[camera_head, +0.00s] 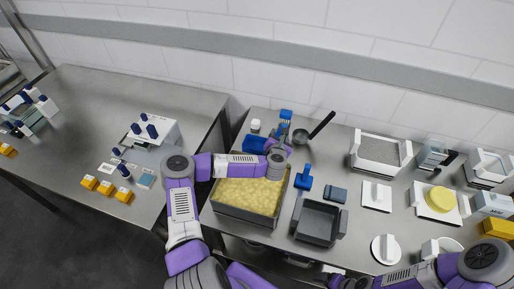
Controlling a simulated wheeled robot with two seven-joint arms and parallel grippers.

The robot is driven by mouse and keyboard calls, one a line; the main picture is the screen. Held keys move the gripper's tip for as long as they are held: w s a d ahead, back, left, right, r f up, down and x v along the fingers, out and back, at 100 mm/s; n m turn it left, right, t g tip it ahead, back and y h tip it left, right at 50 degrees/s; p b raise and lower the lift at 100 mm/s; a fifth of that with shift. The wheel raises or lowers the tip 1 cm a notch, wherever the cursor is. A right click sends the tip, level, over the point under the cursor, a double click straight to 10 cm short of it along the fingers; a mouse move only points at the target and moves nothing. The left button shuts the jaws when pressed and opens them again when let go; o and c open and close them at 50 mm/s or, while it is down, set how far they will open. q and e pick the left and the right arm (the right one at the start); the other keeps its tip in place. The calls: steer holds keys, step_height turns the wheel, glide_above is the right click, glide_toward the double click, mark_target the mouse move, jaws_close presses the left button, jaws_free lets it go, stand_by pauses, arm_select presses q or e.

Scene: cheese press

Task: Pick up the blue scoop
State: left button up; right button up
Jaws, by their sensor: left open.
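A blue scoop (255,144) appears as a blue, box-like shape behind the tray of yellow curds, just left of my left wrist; its handle cannot be made out. My left gripper (282,134) is open above the back of the table, just right of this blue shape, with its fingers small and partly hidden by my wrist. I cannot tell whether it touches anything.
The curd tray (246,216) lies below my left forearm. A blue hand tool (304,178), an empty grey bin (318,222) and a dark-handled ladle (301,136) are to its right. A blue-labelled item (286,116) stands behind. White moulds (380,152) fill the right side.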

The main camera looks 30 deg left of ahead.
mark_target(280, 131)
arm_select(q)
steer(key=shift+b+x, duration=0.4)
steer(key=shift+x, duration=2.25)
jaws_close()
